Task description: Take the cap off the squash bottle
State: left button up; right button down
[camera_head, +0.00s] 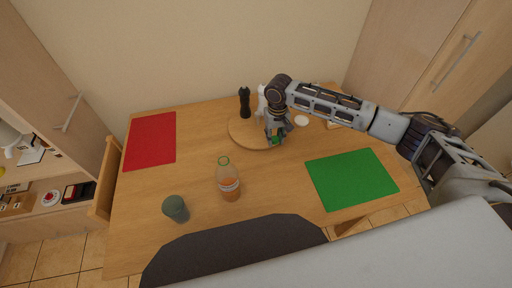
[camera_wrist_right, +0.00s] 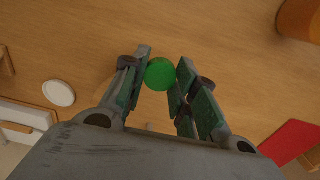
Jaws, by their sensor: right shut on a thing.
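The squash bottle (camera_head: 229,186) stands upright on the table, clear with orange liquid and a pale label. A green ring shows at the top of its neck. My right gripper (camera_head: 275,139) is to the right of and behind the bottle, apart from it, near the front right edge of the round board. It is shut on a round green cap (camera_wrist_right: 160,74), which sits between the fingertips in the wrist view. My left gripper is not in view.
A dark green cup (camera_head: 175,208) stands left of the bottle. A round wooden board (camera_head: 239,133) carries a black mill (camera_head: 244,102) and a white item (camera_head: 262,100). A red mat (camera_head: 150,140) lies left, a green mat (camera_head: 351,178) right, and a white disc (camera_head: 301,120) behind it.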

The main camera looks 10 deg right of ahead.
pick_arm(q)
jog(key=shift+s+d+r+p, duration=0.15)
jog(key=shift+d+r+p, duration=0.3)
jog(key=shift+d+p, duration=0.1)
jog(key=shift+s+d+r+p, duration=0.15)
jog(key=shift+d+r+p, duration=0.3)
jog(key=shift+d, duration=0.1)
pick_arm(e)
jog(key=s+a+n, duration=0.1)
jog(key=n, duration=0.9)
jog(key=s+a+n, duration=0.1)
jog(key=n, duration=1)
jog(key=s+a+n, duration=0.1)
jog(key=n, duration=0.9)
jog(key=shift+s+a, duration=0.25)
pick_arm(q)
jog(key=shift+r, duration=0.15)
pick_arm(e)
jog(key=shift+f, duration=3.15)
